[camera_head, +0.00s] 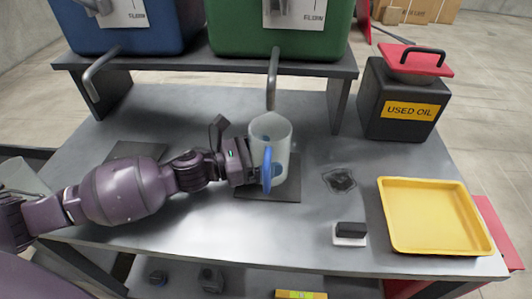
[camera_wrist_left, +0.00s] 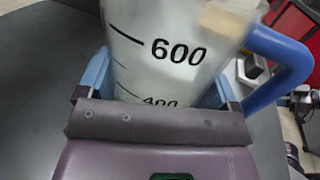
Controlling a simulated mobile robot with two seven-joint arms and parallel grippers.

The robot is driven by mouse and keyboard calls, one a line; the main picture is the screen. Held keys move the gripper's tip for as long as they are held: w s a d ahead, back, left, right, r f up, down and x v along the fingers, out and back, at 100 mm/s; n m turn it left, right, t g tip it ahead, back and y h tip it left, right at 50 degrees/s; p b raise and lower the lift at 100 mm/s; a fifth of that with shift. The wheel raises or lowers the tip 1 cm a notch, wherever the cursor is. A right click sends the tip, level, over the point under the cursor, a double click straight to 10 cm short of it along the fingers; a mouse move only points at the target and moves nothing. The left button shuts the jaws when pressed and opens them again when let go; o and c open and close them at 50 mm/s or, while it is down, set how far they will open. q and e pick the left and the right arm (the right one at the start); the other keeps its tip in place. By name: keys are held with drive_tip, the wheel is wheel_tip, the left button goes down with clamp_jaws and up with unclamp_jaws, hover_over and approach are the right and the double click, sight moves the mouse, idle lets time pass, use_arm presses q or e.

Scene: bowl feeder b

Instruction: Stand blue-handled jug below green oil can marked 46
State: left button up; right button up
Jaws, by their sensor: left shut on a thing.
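The green oil can (camera_head: 330,35) stands on the raised shelf; its top is cut off and I cannot read a 46. Its grey spout (camera_head: 272,80) hangs down over the front. The whitish jug (camera_head: 271,132) with a blue handle (camera_head: 266,171) is upright under this spout, over a dark square mat (camera_head: 284,193). I cannot tell whether its base touches the mat. My left gripper (camera_head: 249,165) is shut on the jug's side. My right gripper is out of view.
A blue can (camera_head: 130,38) with its own spout (camera_head: 100,70) stands left on the shelf (camera_head: 210,65), above another dark mat (camera_head: 135,150). A black used-oil box (camera_head: 400,100), yellow tray (camera_head: 433,215), small black-and-white block (camera_head: 350,234) and dark stain (camera_head: 340,180) are at right.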

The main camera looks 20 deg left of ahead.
use_arm(q)
drive_tip(key=o, duration=0.8)
drive_tip(key=shift+f, duration=0.1)
drive_tip(key=shift+a, duration=0.1)
drive_tip(key=p+v, duration=0.1)
drive_tip(key=v, duration=1.1)
drive_tip(key=shift+r, duration=0.3)
